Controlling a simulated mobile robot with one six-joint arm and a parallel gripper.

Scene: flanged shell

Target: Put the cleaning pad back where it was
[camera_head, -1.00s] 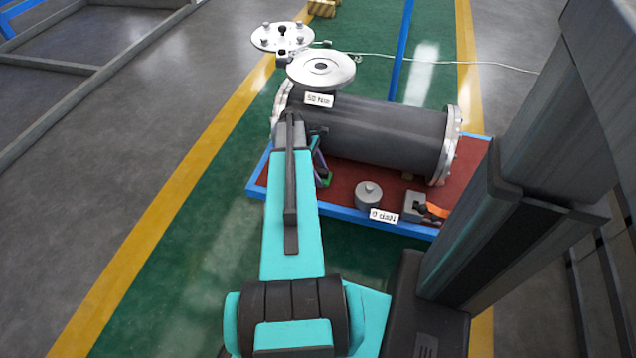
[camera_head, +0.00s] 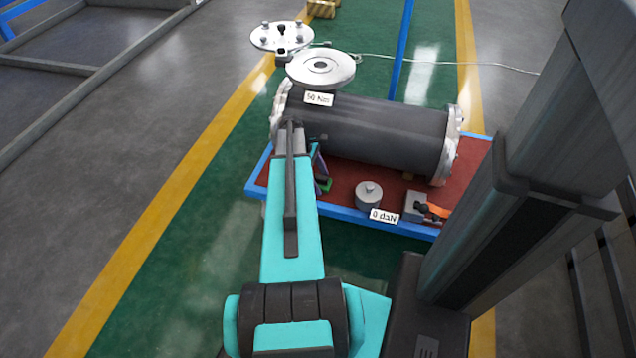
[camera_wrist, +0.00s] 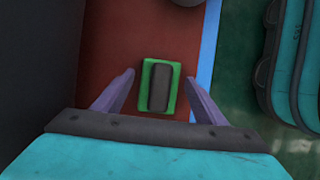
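The cleaning pad is a green block with a dark grey grip on top (camera_wrist: 160,86). In the wrist view it lies on the red bench top near its blue edge. My gripper (camera_wrist: 159,77) has its two purple fingers spread on either side of the pad, with a visible gap at each side, so it is open. In the head view a bit of the green pad (camera_head: 326,185) shows beside my gripper (camera_head: 319,172); my arm hides much of the gripper there.
A dark cylindrical shell (camera_head: 380,135) with flanged ends lies on the red bench with a blue rim (camera_head: 350,214). A round grey weight (camera_head: 368,196), a "0 daN" label (camera_head: 384,216) and an orange-handled tool (camera_head: 432,210) are right of my gripper. A flange cover (camera_head: 281,37) is behind.

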